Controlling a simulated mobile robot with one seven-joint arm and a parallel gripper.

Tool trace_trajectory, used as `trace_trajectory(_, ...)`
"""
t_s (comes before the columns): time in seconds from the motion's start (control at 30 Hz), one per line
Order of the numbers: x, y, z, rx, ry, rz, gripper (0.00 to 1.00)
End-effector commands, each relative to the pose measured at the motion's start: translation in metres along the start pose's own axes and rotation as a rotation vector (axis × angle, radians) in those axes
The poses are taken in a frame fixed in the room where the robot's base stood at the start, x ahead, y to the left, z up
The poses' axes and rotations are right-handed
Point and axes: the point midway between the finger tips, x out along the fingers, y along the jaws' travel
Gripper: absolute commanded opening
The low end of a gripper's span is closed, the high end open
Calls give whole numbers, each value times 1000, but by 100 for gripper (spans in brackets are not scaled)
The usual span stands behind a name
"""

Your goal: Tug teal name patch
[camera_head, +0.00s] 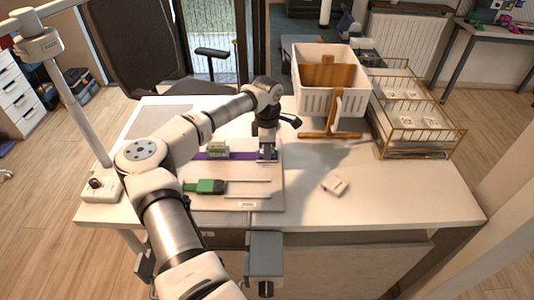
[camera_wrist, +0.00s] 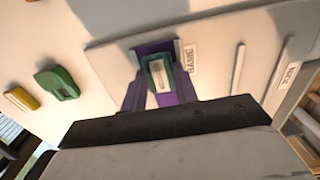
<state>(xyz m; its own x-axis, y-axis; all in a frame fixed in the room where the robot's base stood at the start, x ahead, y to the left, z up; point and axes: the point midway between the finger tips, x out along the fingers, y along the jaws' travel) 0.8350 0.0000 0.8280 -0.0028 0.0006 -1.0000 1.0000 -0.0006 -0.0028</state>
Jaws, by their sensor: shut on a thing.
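A teal patch (camera_wrist: 158,75) with a pale centre shows in the wrist view, over a purple band (camera_wrist: 168,99). The band also shows in the head view (camera_head: 238,155), running across a pale board (camera_head: 272,200). My gripper (camera_head: 267,155) points down at the right end of the band, low over the board. It is shut on the teal patch. In the head view my gripper hides the patch. The fingers are hard to separate from the purple band in the wrist view.
A green tool (camera_head: 206,187) lies on the board left of a thin rod (camera_head: 247,181). A green block (camera_head: 217,150) sits at the band. A white basket (camera_head: 328,80) and wire rack (camera_head: 415,110) stand at the back right. A small pale block (camera_head: 334,185) lies on the otherwise clear right tabletop.

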Motion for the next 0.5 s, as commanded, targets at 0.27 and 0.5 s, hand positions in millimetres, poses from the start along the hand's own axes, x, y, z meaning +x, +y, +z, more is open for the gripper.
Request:
trace_trajectory(0.27, 2, 0, 0, 0, 1, 1, 4)
trace_trajectory(0.5, 2, 0, 0, -1, 0, 1, 40)
